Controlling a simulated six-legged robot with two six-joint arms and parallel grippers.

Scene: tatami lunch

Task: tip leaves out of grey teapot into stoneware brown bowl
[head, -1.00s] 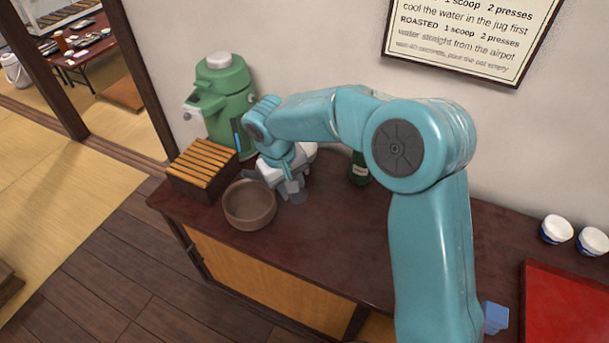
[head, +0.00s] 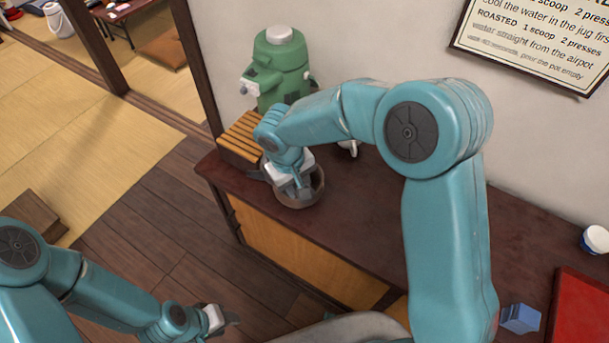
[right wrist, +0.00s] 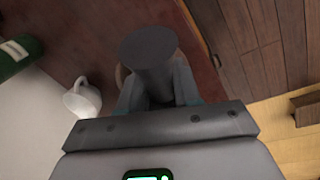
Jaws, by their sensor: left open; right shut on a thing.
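My right gripper (head: 292,184) is over the stoneware brown bowl (head: 318,193) on the dark counter. It is shut on the grey teapot (head: 304,190), which is mostly hidden by the gripper and overlaps the bowl's opening. In the right wrist view the teapot (right wrist: 150,60) is a dark grey rounded body between the fingers, with slivers of the bowl (right wrist: 122,74) behind it. I cannot tell how far it is tilted, and no leaves show. My left gripper (head: 226,322) is open and empty at the lower left, over the floor.
A slatted wooden box (head: 240,138) and a green airpot (head: 280,72) stand behind the bowl. A white jug (right wrist: 82,99) and a green container (right wrist: 18,56) show in the right wrist view. A blue block (head: 520,318) and red tray (head: 580,312) lie right. The counter's middle is clear.

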